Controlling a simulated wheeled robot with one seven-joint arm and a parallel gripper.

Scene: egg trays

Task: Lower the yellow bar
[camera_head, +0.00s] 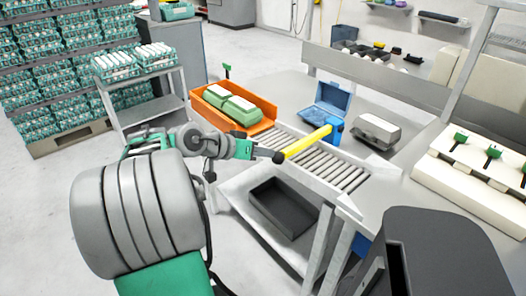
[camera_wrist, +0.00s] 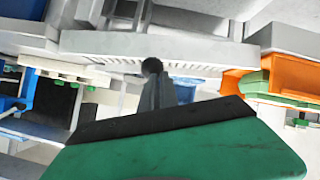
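The yellow bar (camera_head: 306,143) reaches over the grey roller conveyor (camera_head: 334,166) in the head view. Its right end meets a blue mount (camera_head: 336,129) by the conveyor's far edge, and its free end points left toward my gripper. No yellow shows in the wrist view.
An orange tray (camera_head: 268,122) with green egg cartons (camera_head: 238,110) stands at the conveyor's left end. An open blue carton (camera_head: 330,101) and a closed grey carton (camera_head: 377,130) are behind the bar. A black bin (camera_head: 283,207) sits on the shelf below.

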